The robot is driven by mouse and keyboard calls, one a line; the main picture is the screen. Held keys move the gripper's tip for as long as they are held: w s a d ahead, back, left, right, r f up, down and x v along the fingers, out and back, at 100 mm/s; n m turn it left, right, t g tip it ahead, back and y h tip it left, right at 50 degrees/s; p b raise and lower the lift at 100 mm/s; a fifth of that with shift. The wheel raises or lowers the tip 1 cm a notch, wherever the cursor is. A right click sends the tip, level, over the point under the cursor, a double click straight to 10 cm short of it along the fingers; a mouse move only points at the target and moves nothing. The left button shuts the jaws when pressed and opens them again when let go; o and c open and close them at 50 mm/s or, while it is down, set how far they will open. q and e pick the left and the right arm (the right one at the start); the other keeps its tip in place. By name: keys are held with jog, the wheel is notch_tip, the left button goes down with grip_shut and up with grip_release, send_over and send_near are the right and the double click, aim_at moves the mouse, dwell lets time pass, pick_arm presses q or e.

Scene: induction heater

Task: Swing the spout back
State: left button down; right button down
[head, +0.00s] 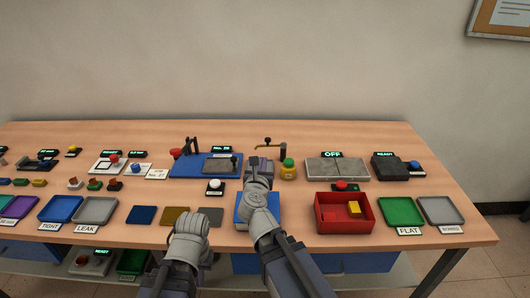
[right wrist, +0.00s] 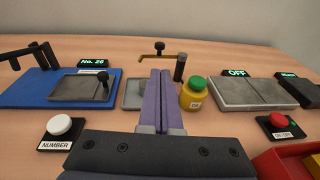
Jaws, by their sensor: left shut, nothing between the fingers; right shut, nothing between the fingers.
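The brass spout (head: 271,146) with a black knob stands near the back of the table, right of the blue board. In the right wrist view the spout (right wrist: 150,55) reaches left from its dark post (right wrist: 179,68), above a grey plate (right wrist: 133,94). My right gripper (head: 256,162) is shut and empty, in front of the spout. Its purple fingers (right wrist: 160,76) point at the spout and partly hide the plate; I cannot tell whether they touch anything. My left gripper (head: 193,220) is shut and empty low at the front of the table, its fingertips mostly hidden.
A yellow jar with a green lid (right wrist: 193,95) stands close right of my right fingers. Grey slabs (head: 337,169) with an OFF display lie further right. A red bin (head: 328,225) is front right. The blue board (head: 190,169) with a black lever is left.

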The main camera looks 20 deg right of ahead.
aim_at(267, 141)
jog(key=b+x, duration=0.2)
jog(key=x, duration=1.1)
jog(key=shift+w+d, duration=0.15)
jog(key=shift+w, duration=0.05)
jog(key=w+m+g+h, duration=0.1)
jog(key=h, duration=0.1)
jog(key=w+m+g+h, duration=0.1)
jog(key=w+m+h, duration=0.1)
jog(key=w+m+g+h, duration=0.1)
jog(key=m+g+h, duration=0.1)
jog(key=shift+w+a, duration=0.15)
jog(key=shift+a, duration=0.25)
jog(key=shift+w+d+m+g+h, duration=0.35)
jog(key=shift+w+m+g+h, duration=0.25)
jog(key=shift+g, duration=0.2)
jog(key=shift+w+d+m+g+h, duration=0.4)
jog(key=shift+w+m+g, duration=0.15)
jog(key=shift+m+g, duration=0.25)
jog(key=shift+w+d+m+g+h, duration=0.3)
jog(key=shift+w+m+g+h, duration=0.25)
jog(key=shift+g, duration=0.25)
jog(key=shift+d, duration=0.1)
